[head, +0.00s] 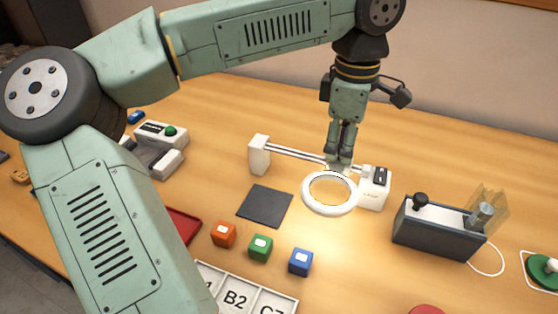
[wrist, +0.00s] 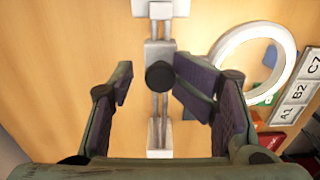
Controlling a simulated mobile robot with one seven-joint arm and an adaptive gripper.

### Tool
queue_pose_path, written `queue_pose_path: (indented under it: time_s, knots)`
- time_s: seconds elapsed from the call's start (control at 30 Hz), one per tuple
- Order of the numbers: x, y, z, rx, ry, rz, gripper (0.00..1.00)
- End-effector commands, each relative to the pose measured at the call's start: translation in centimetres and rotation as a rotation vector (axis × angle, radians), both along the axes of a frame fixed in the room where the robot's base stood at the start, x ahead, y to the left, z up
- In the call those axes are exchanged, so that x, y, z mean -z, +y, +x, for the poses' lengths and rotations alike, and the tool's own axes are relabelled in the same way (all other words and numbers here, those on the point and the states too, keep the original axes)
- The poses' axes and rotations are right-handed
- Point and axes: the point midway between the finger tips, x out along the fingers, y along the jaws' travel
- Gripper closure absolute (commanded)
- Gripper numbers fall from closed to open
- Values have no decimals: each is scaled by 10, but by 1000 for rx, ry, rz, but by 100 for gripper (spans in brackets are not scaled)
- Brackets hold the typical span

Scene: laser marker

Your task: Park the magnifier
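The magnifier is a white ring (head: 330,193) on a sliding carriage. It also shows in the wrist view (wrist: 225,62), to the right of its carriage (wrist: 158,52). The carriage sits on twin rails (head: 295,154) between a left white end block (head: 259,155) and a right white block (head: 374,188) with a dark panel, and is near the right block. A black knob (wrist: 160,75) stands on the carriage. My gripper (head: 339,158) is above the carriage. In the wrist view, its open fingers (wrist: 157,82) are on either side of the knob, with gaps visible.
A dark square pad (head: 265,206) lies left of the ring. Orange (head: 224,234), green (head: 261,247) and blue (head: 301,262) cubes stand in front, before a lettered tray (head: 250,294). A dark box (head: 438,229) with a black knob and clear guard stands right.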

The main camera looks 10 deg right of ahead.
Motion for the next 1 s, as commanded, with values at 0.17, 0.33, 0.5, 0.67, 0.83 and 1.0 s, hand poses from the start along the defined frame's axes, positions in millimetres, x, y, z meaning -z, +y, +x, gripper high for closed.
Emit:
queue_pose_path:
  time_s: [0.17, 0.33, 0.5, 0.67, 0.83, 1.0]
  knots:
    - [-21, 0, 0, 0, 1, -1, 57]
    - [-38, 0, 0, 1, 0, -2, 57]
    - [-56, -1, 0, 1, 1, -3, 57]
    - [-68, -1, 0, 1, 1, -2, 57]
    - [-68, 0, 0, 1, 1, -2, 57]
    - [-68, 0, 0, 1, 1, -2, 57]
